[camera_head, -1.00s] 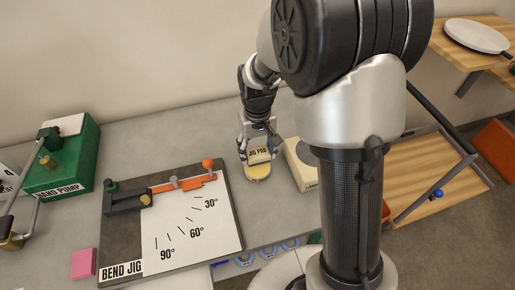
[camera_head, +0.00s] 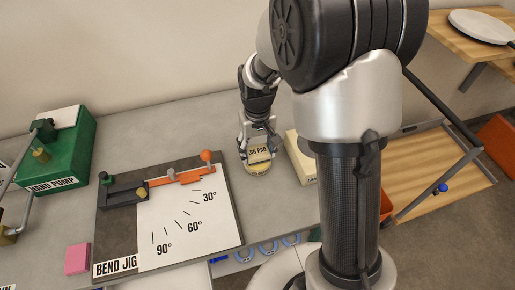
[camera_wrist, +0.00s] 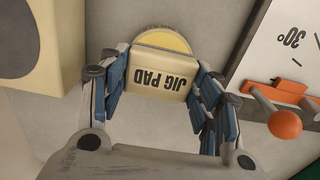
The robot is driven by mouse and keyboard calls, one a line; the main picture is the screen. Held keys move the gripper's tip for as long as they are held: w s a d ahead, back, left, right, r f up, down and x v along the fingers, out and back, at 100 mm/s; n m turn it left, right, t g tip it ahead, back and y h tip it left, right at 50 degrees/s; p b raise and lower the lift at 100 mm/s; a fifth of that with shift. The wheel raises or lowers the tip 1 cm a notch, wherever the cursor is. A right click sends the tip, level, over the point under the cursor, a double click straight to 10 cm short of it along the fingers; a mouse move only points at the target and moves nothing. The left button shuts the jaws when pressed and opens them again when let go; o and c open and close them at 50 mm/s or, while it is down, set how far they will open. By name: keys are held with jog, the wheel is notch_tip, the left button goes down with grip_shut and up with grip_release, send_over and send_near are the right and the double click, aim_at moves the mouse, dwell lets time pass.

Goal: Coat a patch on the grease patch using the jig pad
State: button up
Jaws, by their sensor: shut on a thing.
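The jig pad (camera_head: 259,151) is a cream block with a "JIG PAD" label, also seen in the wrist view (camera_wrist: 160,73). My gripper (camera_head: 257,142) is shut on it, with the blue-padded fingers on both sides of the block in the wrist view (camera_wrist: 158,88). A round yellow disc (camera_head: 257,168) shows at the pad's lower edge, over the grey bench, and beyond the pad in the wrist view (camera_wrist: 165,40). I cannot tell whether this disc is the grease patch or part of the pad, nor whether the pad touches the bench. The pad hides most of the disc.
The bend jig board (camera_head: 222,238) with its orange-knobbed lever (camera_head: 175,177) lies left of the pad. A cream box (camera_head: 299,157) stands close on the right, partly behind my arm. A green hand pump (camera_head: 62,155) and pink block (camera_head: 78,259) are farther left. Bench behind is clear.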

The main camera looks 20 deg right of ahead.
aim_at(259, 157)
jog(key=shift+f, duration=0.6)
dwell(1.3)
jog(key=shift+r+p, duration=2.65)
jog(key=shift+r, duration=0.95)
jog(key=shift+f, duration=0.1)
jog(key=shift+s+f, duration=0.25)
jog(key=shift+s, duration=0.25)
jog(key=shift+s+f, duration=0.2)
jog(key=shift+s, duration=0.3)
